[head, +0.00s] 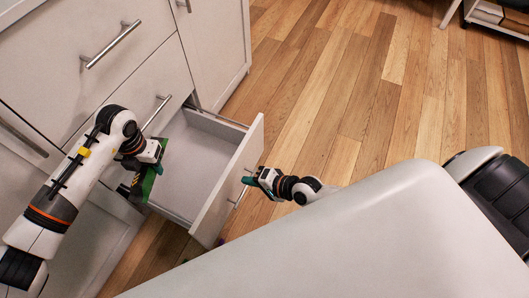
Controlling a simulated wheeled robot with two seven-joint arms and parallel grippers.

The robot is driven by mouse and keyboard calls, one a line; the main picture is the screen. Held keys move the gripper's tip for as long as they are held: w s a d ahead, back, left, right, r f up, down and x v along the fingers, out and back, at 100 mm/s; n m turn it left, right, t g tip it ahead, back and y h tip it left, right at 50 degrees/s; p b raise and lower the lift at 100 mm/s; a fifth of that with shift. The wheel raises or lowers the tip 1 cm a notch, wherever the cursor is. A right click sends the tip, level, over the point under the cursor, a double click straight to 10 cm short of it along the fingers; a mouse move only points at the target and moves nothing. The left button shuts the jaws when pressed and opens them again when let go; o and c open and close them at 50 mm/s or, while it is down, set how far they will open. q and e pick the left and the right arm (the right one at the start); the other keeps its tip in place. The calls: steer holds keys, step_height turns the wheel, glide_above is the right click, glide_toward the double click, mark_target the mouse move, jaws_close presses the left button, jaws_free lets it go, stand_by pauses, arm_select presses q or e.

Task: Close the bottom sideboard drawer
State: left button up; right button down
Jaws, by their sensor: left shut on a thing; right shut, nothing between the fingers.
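The bottom sideboard drawer (252,141) is pulled well out of the white sideboard (150,75), and the part of its inside that shows looks empty. Its metal handle (240,194) is on the outer face of the front panel. My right gripper (248,181) is shut and empty, just outside the front panel, close to the handle; I cannot tell whether they touch. My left gripper (141,187) is at the drawer's left side, shut on a green thing (148,184) that is partly hidden and hard to identify.
Closed drawers with bar handles (111,45) are above and to the left of the open one. The wooden floor (340,90) beyond the drawer is clear. A white shelf unit (490,14) stands at the top right. A pale surface fills the lower right.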

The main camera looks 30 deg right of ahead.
mark_target(230, 174)
arm_select(q)
steer(key=shift+f, duration=0.4)
arm_select(e)
steer(key=shift+w+a, duration=0.6)
steer(key=shift+w, duration=0.2)
steer(key=shift+w+a, duration=0.6)
steer(key=shift+w, duration=0.2)
